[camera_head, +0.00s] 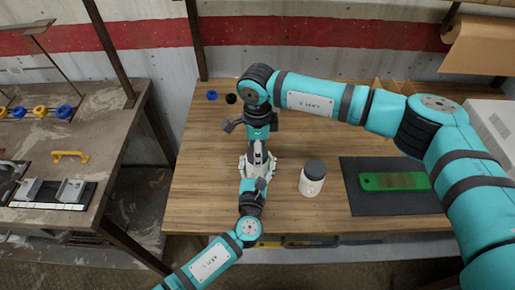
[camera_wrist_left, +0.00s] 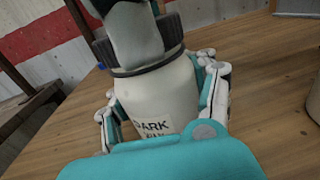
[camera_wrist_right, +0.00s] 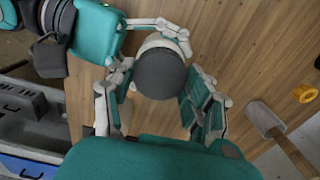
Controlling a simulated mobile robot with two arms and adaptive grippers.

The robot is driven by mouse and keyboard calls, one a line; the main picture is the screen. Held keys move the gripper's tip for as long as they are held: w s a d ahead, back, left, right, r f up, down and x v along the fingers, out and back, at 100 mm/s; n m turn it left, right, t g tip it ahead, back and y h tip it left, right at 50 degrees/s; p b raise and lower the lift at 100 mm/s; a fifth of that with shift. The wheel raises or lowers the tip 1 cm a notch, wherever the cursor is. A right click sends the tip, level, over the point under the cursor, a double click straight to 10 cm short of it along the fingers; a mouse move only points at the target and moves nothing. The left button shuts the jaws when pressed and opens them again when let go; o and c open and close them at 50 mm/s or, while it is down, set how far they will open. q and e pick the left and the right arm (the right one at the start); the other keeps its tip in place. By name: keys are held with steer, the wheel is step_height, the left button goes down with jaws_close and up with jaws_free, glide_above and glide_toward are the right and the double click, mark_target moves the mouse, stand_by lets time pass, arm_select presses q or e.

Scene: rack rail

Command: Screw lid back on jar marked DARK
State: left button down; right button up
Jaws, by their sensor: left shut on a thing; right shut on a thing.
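The white jar marked DARK (camera_wrist_left: 158,98) stands upright in the left wrist view, its label partly readable. My left gripper (camera_head: 257,170) is shut around its body. A dark ribbed lid (camera_wrist_right: 160,73) sits at the jar's mouth. My right gripper (camera_wrist_right: 157,82) comes from above and is shut on this lid, one finger on each side. In the left wrist view the lid (camera_wrist_left: 172,32) meets the jar's neck, partly covered by a grey finger. I cannot tell whether the threads are engaged. In the head view the grippers hide most of the jar.
A second white jar with a dark lid (camera_head: 312,178) stands just right on the wooden table (camera_head: 200,200). A green board (camera_head: 395,181) lies on a dark mat (camera_head: 365,208). Small blue (camera_head: 211,95) and black (camera_head: 231,98) round pieces lie behind. A side bench (camera_head: 110,125) stands left.

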steer(key=m, duration=0.4)
steer(key=shift+m, duration=0.3)
steer(key=m, duration=1)
steer(key=shift+m, duration=0.4)
steer(key=m, duration=0.6)
steer(key=shift+w, duration=0.1)
steer(key=o, duration=1.3)
steer(key=shift+r, duration=2.25)
